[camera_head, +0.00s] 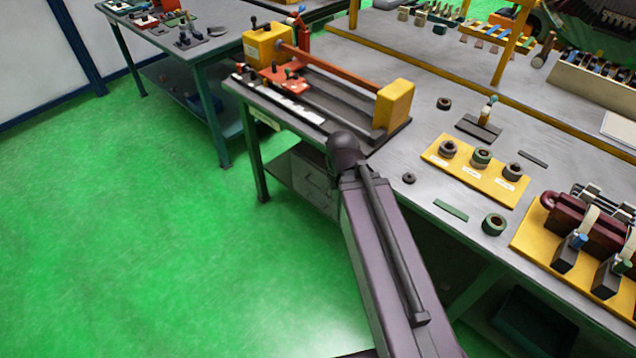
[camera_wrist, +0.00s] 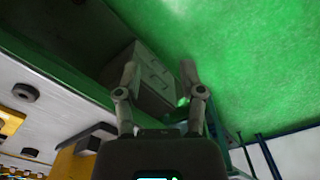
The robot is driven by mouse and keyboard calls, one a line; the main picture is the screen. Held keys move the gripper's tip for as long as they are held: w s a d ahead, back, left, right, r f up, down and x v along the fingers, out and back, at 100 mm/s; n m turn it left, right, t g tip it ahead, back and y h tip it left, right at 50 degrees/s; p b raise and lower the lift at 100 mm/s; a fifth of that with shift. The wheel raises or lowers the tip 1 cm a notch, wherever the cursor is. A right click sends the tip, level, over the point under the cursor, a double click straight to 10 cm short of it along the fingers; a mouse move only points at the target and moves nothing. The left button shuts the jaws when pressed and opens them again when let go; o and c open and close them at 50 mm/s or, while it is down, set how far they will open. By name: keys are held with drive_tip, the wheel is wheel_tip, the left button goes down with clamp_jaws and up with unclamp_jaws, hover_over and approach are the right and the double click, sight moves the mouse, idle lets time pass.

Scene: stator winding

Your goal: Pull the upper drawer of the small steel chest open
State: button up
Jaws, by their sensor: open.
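The small steel chest (camera_head: 312,178) stands on the shelf under the workbench, partly hidden behind my arm. Its grey front, with drawer faces and small handles, also shows in the wrist view (camera_wrist: 150,66). The drawers look closed, though the picture is dim. My gripper (camera_wrist: 158,76) is open and empty in the wrist view, its two fingers spread in front of the chest. The left finger overlaps the chest in the picture; I cannot tell whether anything touches. In the head view my gripper is hidden behind my arm.
The workbench (camera_head: 400,160) edge lies above the chest. A winding machine with a yellow block (camera_head: 395,104) stands on it. A yellow plate (camera_head: 476,170) with rings lies to the right. The green floor (camera_head: 150,240) in front of the chest is clear.

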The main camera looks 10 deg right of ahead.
drive_tip(key=shift+d, duration=0.1)
idle(0.3)
drive_tip(key=w+d+f+n+t+h+b, duration=0.1)
drive_tip(key=w+f+h+b, duration=0.3)
drive_tip(key=w+f+b, duration=0.75)
drive_tip(key=w+f+n+t+h+b, duration=0.25)
drive_tip(key=w+f+b, duration=0.45)
drive_tip(key=f+b, duration=0.9)
drive_tip(key=w+a+f+n+t+h+b, duration=0.2)
drive_tip(key=w+a+f+b, duration=0.3)
drive_tip(key=b, duration=1)
drive_tip(key=w+a+f+n+t+h+b, duration=0.1)
drive_tip(key=w+a+f+t+h+b, duration=0.2)
drive_tip(key=w+f+b, duration=0.8)
drive_tip(key=shift+w+a+n+t+h+b, duration=0.45)
drive_tip(key=shift+w+a+b, duration=0.85)
drive_tip(key=shift+b, duration=1.2)
drive_tip(key=shift+d+f, duration=0.1)
